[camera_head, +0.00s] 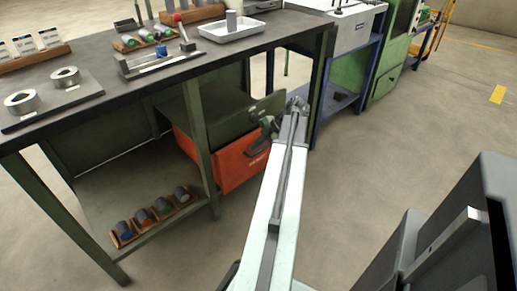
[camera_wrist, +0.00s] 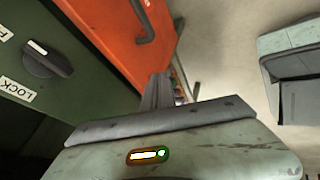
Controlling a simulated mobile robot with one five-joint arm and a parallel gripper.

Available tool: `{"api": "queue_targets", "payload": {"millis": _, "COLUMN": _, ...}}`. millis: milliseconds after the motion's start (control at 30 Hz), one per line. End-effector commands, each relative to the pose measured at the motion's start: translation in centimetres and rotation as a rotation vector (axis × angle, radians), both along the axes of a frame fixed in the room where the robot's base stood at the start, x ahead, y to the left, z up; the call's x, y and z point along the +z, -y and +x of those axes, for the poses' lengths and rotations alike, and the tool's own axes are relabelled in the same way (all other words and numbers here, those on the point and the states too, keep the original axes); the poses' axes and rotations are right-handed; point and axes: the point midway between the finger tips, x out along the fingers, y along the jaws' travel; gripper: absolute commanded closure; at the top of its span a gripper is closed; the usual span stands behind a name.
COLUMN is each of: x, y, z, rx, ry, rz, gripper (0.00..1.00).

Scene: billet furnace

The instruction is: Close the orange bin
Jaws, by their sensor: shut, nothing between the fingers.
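The orange bin (camera_head: 238,165) sits under the workbench, below a green cabinet (camera_head: 228,118), with its front facing the aisle. I cannot tell how far it stands out. In the wrist view its orange face (camera_wrist: 108,28) fills the upper middle, with a dark bar handle (camera_wrist: 143,20) on it. My gripper (camera_head: 264,136) is at the end of my arm, close in front of the bin's upper right part. The gripper's fingers (camera_wrist: 158,90) also show in the wrist view, shut and empty beside the orange face. I cannot tell whether they touch it.
A green panel with a dark knob (camera_wrist: 47,60) and a LOCK label is beside the orange face. A blue-framed stand (camera_head: 345,95) is behind my arm.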

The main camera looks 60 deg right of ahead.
Motion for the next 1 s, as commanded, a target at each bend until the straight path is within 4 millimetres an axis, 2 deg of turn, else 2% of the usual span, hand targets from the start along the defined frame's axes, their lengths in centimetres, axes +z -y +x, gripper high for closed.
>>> {"api": "queue_targets", "payload": {"millis": 33, "x": -2.0, "y": -0.3, "z": 0.7, "rx": 0.002, "ry": 0.000, "rz": 0.000, "gripper": 1.00}}
{"api": "queue_targets", "payload": {"millis": 233, "x": -5.3, "y": -1.2, "z": 3.0, "rx": 0.001, "ry": -0.001, "rz": 0.000, "gripper": 1.00}}
{"api": "queue_targets", "payload": {"millis": 300, "x": -4.2, "y": -0.5, "z": 4.4, "rx": 0.001, "ry": -0.001, "rz": 0.000, "gripper": 1.00}}
{"api": "queue_targets", "payload": {"millis": 500, "x": -4.2, "y": 0.2, "z": 6.4, "rx": 0.000, "ry": 0.000, "rz": -0.001, "gripper": 1.00}}
{"api": "queue_targets", "payload": {"millis": 900, "x": -4.2, "y": 0.3, "z": 6.6, "rx": -0.004, "ry": -0.001, "rz": 0.000, "gripper": 1.00}}
{"api": "queue_targets", "payload": {"millis": 1000, "x": -4.2, "y": 0.8, "z": 6.6, "rx": -0.011, "ry": -0.001, "rz": 0.000, "gripper": 1.00}}
